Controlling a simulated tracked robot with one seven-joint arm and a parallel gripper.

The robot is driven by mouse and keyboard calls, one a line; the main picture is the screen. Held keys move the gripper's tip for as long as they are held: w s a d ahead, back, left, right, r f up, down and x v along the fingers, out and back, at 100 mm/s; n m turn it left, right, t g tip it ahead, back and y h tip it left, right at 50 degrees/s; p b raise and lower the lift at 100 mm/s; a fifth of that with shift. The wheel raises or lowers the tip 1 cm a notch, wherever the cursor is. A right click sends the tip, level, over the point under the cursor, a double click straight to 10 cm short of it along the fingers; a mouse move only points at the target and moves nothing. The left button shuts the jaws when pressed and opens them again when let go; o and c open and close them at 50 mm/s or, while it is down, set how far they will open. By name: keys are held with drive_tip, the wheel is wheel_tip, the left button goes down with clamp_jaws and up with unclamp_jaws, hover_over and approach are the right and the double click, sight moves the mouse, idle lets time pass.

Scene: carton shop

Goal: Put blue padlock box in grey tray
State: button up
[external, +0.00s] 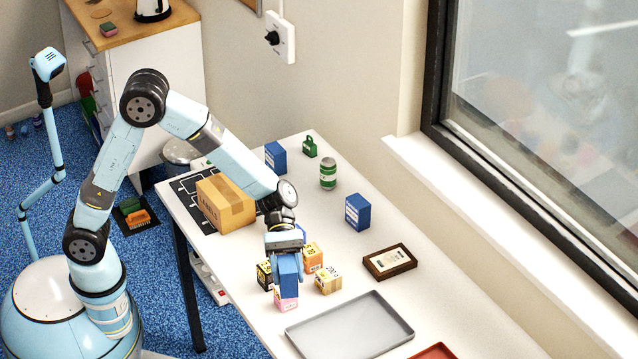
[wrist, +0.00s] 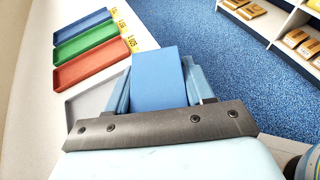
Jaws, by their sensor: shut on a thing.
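A blue box (external: 289,275) is held in my gripper (external: 287,266), which is shut on it, above a cluster of small boxes. In the wrist view the blue box (wrist: 158,80) sits between my fingers (wrist: 158,85); no padlock picture can be made out on it. The grey tray (external: 350,329) lies empty on the table to the right and in front of my gripper. In the wrist view the grey tray (wrist: 88,103) is partly hidden behind my gripper.
Under and beside the held box stand a pink box (external: 286,303), a black box (external: 264,274), an orange box (external: 313,256) and a tan box (external: 328,280). A brown framed card (external: 390,262) lies behind the tray. Other blue boxes (external: 357,211) and a green can (external: 328,174) stand farther back.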

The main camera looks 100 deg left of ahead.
drive_tip(key=shift+w+d+f, duration=0.2)
drive_tip(key=shift+w+d, duration=0.05)
drive_tip(key=shift+w, duration=0.1)
drive_tip(key=shift+w+d+f, duration=0.15)
drive_tip(key=shift+w+f, duration=3)
drive_tip(key=shift+w, duration=0.15)
drive_tip(key=shift+w+d+f, duration=0.1)
drive_tip(key=shift+w+f, duration=3.05)
drive_tip(key=shift+w, duration=0.15)
drive_tip(key=o, duration=1.1)
drive_tip(key=shift+f, duration=0.1)
drive_tip(key=shift+o, duration=0.2)
